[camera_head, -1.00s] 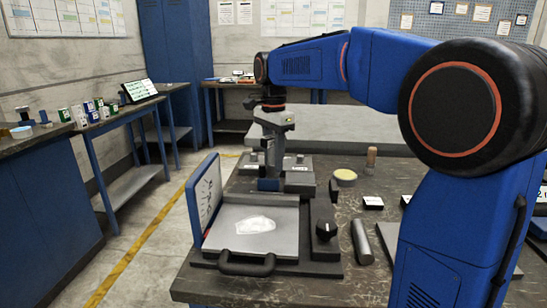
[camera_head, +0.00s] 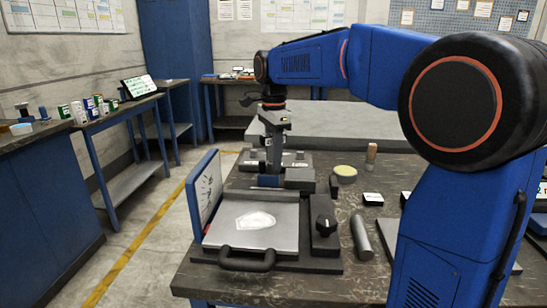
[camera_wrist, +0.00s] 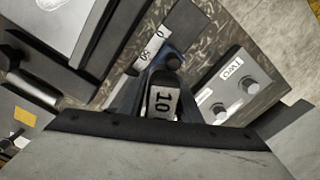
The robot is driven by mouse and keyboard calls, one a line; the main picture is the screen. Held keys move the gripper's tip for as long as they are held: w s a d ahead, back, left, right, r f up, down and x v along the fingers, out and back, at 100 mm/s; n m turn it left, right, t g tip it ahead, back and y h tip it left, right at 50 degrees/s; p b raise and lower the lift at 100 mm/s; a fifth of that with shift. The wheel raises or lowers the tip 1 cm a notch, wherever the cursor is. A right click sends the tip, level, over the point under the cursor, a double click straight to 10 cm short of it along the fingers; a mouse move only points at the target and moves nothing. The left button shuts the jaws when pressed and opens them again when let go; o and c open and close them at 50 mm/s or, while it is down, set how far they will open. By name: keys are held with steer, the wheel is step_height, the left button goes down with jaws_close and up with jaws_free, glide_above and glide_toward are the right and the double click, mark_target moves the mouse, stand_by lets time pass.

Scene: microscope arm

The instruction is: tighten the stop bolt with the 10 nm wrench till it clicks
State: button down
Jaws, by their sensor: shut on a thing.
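My gripper (camera_head: 273,150) points down over the far part of the dark bench in the head view. A light plate (camera_wrist: 232,90) marked "TWO" carries bolts, to the right of the wrench. Which bolt is the stop bolt is unclear. The wrench's lower end is hidden.
A light plate (camera_head: 250,222) with a dark handle (camera_head: 246,261) lies at the bench's front, with an upright blue-edged panel (camera_head: 205,195) on its left.

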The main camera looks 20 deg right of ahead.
steer(key=shift+m, duration=0.7)
steer(key=shift+m, duration=1.2)
steer(key=shift+r+n, duration=0.1)
steer(key=shift+n, duration=0.4)
steer(key=shift+r, duration=2.9)
